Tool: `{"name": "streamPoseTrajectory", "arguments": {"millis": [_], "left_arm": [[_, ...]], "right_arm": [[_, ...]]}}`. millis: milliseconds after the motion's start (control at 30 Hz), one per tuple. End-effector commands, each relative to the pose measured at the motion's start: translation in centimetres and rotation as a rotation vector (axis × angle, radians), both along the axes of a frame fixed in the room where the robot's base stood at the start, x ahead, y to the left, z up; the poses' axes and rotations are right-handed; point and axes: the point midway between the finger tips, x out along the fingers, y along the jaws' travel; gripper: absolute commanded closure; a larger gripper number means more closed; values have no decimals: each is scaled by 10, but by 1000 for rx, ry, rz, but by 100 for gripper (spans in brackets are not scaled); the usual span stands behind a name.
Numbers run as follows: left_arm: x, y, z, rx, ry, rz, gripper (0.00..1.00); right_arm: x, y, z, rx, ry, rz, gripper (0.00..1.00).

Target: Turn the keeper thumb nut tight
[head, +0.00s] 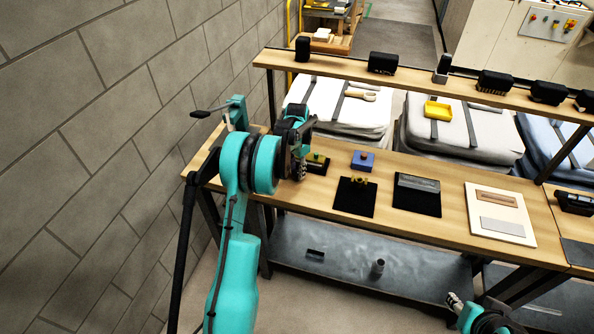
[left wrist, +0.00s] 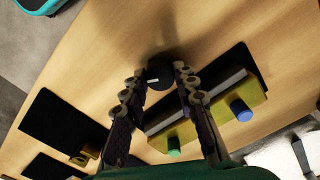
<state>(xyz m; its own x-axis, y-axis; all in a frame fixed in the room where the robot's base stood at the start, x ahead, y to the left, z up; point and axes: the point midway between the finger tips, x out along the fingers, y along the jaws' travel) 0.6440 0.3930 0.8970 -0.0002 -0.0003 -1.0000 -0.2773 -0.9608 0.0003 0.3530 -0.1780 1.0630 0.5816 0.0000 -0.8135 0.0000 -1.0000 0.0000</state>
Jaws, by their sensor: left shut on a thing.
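The thumb nut looks like a dark round knob with a small white mark (left wrist: 160,77). It shows in the left wrist view between the fingertips of my left gripper (left wrist: 159,86), which is shut on it. Beside it is an olive block on a dark base, with a green knob (left wrist: 174,147) and a blue knob (left wrist: 241,110). In the head view my left gripper (head: 299,172) points down at the left end of the bench, hiding the nut. Part of my right gripper (head: 455,301) shows low at the right, away from the bench; its jaw state is unclear.
A raised shelf (head: 340,70) with black items runs behind. A block wall (head: 90,150) stands at left.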

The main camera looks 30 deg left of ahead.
Motion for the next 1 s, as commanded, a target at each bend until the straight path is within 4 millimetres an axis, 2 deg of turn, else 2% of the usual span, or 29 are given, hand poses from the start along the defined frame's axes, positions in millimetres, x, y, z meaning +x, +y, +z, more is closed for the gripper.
{"name": "streamPoseTrajectory", "arguments": {"millis": [533,567,600,633,1000], "left_arm": [[0,0,0,1,-1,-23,100],[0,0,0,1,-1,-23,64],[0,0,0,1,-1,-23,53],[0,0,0,1,-1,-23,51],[0,0,6,0,0,-22,51]], "right_arm": [[0,0,0,0,0,0,60],[0,0,0,0,0,0,60],[0,0,0,0,0,0,60],[0,0,0,0,0,0,60],[0,0,0,0,0,0,60]]}}
